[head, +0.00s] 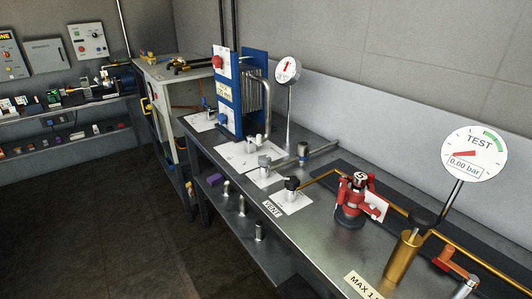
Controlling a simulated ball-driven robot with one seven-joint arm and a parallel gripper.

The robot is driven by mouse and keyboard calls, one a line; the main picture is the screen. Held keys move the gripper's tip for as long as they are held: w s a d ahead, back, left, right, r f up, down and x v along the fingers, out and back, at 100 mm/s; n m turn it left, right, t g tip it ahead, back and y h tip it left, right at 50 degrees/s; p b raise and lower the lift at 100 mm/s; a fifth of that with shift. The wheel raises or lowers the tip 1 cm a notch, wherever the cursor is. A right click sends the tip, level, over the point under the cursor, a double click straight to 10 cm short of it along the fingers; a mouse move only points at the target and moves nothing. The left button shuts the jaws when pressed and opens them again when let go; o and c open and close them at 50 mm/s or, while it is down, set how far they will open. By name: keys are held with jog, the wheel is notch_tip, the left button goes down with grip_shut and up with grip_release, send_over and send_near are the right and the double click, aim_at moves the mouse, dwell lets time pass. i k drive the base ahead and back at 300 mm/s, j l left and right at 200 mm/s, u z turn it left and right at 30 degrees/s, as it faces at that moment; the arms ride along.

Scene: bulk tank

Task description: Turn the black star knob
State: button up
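A small black knob (292,183) with a lobed outline sits on top of a valve on a white plate (290,201), beside a label reading VENT (272,209). It is at the middle of the steel bench (325,236), close to the front edge. A thin brass pipe (318,179) runs from the valve to the right. A second dark round part (424,217) shows by the brass cylinder (402,257); its shape is hard to tell. My gripper is not in view.
A red fitting (353,196) with a white tag stands right of the knob. Two gauges stand on posts: the TEST gauge (474,152) reads 0.00 bar. A blue plate unit (228,95) stands farther back. Steel parts (258,231) stand on the lower shelf. The floor (120,220) at left is clear.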

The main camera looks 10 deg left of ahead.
aim_at(291, 182)
jog(key=i+j, duration=0.35)
jog(key=j, duration=0.2)
jog(key=i+j, duration=0.4)
jog(key=j, duration=0.15)
jog(key=i+j, duration=0.35)
jog(key=j, duration=0.2)
jog(key=u, duration=0.05)
